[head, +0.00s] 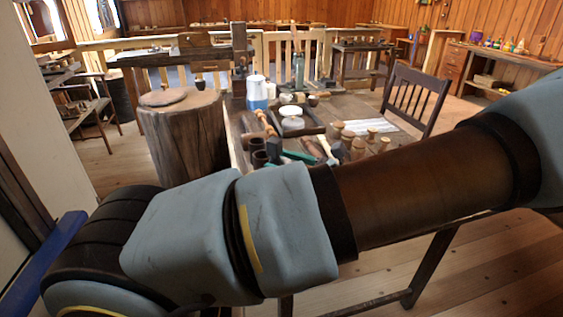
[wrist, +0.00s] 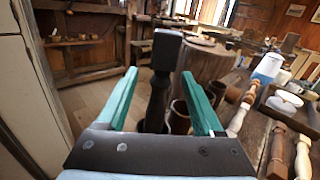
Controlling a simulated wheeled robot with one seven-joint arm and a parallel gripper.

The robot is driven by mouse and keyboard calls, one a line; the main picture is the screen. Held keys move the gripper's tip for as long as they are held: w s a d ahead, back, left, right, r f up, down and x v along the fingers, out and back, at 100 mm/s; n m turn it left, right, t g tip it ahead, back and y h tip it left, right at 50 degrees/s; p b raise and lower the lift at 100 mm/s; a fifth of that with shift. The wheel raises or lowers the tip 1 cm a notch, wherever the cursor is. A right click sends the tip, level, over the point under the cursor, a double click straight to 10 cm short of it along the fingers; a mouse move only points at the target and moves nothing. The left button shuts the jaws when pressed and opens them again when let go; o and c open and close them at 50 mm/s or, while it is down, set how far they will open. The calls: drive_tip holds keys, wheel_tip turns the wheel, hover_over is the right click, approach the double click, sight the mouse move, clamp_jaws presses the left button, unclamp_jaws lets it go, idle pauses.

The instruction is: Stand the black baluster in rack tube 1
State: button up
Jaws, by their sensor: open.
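The black baluster (wrist: 158,103) shows in the wrist view between my gripper's teal fingers, its square block uppermost and its lower end hidden by the gripper body. It looks close to upright in that view. My gripper (wrist: 162,98) is open, with a finger on either side of the baluster and visible gaps. In the head view its teal fingers (head: 299,156) show partly behind my arm. Brown tubes stand just beyond the right finger, a nearer one (wrist: 180,117) and a farther one (wrist: 215,91). I cannot read which is tube 1, nor see what holds the baluster's foot.
A wooden stump (head: 184,137) stands left of the table. A chair (head: 412,98) stands behind its right side.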

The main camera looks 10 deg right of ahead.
drive_tip(key=b+v, duration=0.2)
drive_tip(key=v, duration=0.8)
drive_tip(key=shift+s+d, duration=0.1)
drive_tip(key=shift+d, duration=0.05)
